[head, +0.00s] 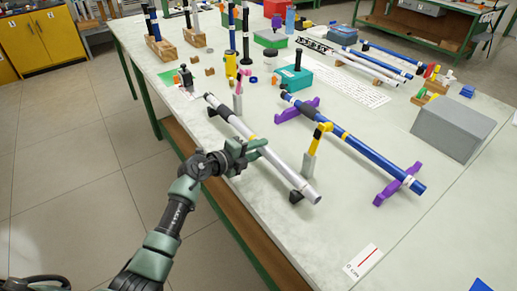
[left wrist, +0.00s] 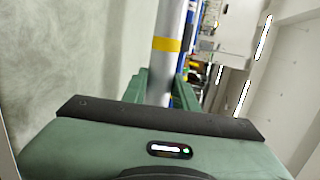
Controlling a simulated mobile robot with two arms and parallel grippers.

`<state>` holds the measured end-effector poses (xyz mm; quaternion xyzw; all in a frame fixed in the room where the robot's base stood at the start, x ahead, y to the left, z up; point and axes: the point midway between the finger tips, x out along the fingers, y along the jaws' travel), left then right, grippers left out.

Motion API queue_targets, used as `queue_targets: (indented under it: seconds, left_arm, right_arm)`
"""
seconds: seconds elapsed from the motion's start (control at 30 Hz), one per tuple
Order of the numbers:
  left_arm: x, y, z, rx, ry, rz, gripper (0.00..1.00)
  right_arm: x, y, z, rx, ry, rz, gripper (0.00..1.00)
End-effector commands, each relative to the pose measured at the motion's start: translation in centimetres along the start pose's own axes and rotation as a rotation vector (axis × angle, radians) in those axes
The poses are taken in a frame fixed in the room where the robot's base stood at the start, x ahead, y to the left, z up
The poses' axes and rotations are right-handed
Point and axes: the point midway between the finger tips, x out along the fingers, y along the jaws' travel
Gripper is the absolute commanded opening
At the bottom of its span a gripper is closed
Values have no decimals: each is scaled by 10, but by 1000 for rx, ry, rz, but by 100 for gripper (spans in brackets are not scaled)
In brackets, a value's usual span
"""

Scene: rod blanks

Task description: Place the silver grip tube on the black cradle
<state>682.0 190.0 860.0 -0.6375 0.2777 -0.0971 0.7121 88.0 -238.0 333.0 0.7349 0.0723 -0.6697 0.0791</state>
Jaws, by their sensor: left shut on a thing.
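The silver grip tube (head: 277,161), with a black grip section and a yellow band, lies slantwise near the table's front edge. My left gripper (head: 257,150) is shut on it near its middle. In the left wrist view the tube (left wrist: 170,18) runs between the two fingers (left wrist: 160,88), with the yellow band just beyond them. A black cradle piece (head: 297,196) shows under the tube's near end, and another dark support (head: 212,111) is at its far end. I cannot tell whether the tube rests on them or hovers just above. My right gripper is not in view.
A blue tube (head: 352,143) rests on purple cradles (head: 387,193) to the right. A yellow-topped clamp stand (head: 315,143) stands between the tubes. A grey box (head: 452,128) and a teal box (head: 293,78) stand farther off. The front right of the table is mostly clear.

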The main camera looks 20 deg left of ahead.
Motion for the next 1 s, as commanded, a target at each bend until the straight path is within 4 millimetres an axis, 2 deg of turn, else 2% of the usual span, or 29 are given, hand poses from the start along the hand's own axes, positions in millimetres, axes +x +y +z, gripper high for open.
queue_targets:
  seconds: [0.23,0.27,0.3,0.33,0.63,0.77,1.0]
  left_arm:
    - [2,8,0,0,-1,0,0]
    - [2,7,0,0,-1,0,37]
    - [2,7,0,0,-1,0,48]
    - [2,7,0,0,0,0,50]
    - [2,6,0,0,0,0,50]
    - [-1,-5,0,1,0,-2,50]
    - [-51,0,1,3,-1,3,50]
  right_arm:
    - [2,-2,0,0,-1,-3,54]
    - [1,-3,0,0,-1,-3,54]
    - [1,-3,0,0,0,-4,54]
    - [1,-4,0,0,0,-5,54]
    - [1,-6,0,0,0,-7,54]
    - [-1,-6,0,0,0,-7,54]
    - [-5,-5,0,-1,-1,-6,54]
